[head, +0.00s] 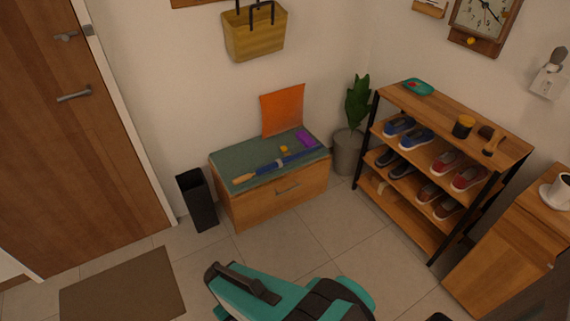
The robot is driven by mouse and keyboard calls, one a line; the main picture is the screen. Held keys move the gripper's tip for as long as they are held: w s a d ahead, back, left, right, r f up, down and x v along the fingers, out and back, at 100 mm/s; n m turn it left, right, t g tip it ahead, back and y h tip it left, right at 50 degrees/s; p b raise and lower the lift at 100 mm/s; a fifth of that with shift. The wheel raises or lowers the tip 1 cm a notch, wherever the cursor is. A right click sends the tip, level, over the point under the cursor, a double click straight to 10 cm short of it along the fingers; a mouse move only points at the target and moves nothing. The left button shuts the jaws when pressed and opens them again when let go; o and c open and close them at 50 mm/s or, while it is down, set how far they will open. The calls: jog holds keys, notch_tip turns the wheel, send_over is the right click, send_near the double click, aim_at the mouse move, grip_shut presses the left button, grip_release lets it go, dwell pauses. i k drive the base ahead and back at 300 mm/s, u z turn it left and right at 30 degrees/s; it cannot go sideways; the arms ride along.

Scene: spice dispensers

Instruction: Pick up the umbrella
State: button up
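A folded blue umbrella (270,166) with a pale wooden handle at its left end lies across the green cushion of the wooden bench (292,203). It runs from the left front of the cushion toward the right edge. Small purple and yellow items lie behind it. Teal and dark parts of my own body show at the bottom middle, apart from the bench. I cannot make out my gripper's fingers in this view.
A black bin (198,201) stands left of the bench, and a potted plant (347,150) stands to its right. A shoe rack (425,215) and a wooden cabinet (505,250) line the right side. A doormat (125,290) lies at left. The tiled floor before the bench is clear.

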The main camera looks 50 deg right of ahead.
aim_at(279, 163)
jog(key=u, duration=0.05)
jog(key=i, duration=1)
jog(key=z, duration=0.05)
